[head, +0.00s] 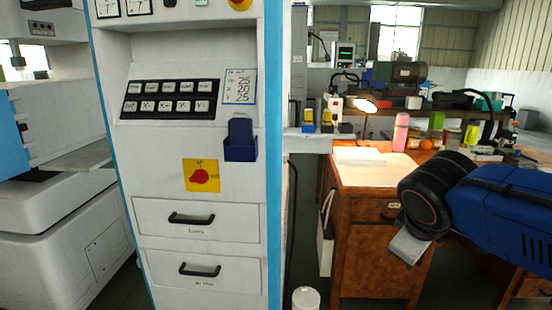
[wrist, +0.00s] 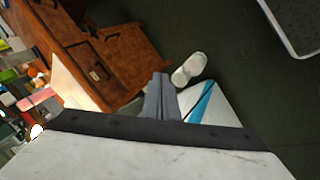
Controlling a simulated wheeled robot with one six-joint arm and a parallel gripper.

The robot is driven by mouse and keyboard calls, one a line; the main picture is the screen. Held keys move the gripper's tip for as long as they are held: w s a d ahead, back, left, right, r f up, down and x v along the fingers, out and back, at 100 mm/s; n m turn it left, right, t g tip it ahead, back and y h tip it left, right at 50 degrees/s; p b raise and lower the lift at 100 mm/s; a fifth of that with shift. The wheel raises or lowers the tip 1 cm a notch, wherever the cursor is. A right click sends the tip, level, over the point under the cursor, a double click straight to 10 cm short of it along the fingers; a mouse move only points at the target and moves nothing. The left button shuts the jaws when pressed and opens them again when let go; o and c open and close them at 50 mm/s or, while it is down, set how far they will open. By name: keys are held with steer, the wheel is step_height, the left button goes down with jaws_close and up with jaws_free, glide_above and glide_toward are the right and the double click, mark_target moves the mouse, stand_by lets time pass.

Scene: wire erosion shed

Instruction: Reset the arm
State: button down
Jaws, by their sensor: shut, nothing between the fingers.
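My arm enters the head view from the right edge, a blue link with a black joint, in front of the wooden desk. My gripper (head: 409,247) hangs below the black joint, seen there only as a pale grey piece. In the wrist view my gripper (wrist: 161,97) shows as two grey fingers pressed together at the picture's middle. It is shut and empty, and it touches nothing that I can see.
A white machine cabinet (head: 200,50) with buttons and two drawers stands left of centre. The wooden desk (head: 370,250) holds papers, a pink bottle (head: 401,132) and a lit lamp (head: 366,105). A white bin (head: 305,298) stands on the floor between them.

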steer(key=s+f+m+y, duration=0.3)
steer(key=s+f+m, duration=0.4)
steer(key=s+f, duration=0.1)
steer(key=shift+s+d+f+g, duration=0.2)
steer(key=shift+s+f+g, duration=0.15)
steer(key=shift+s, duration=0.35)
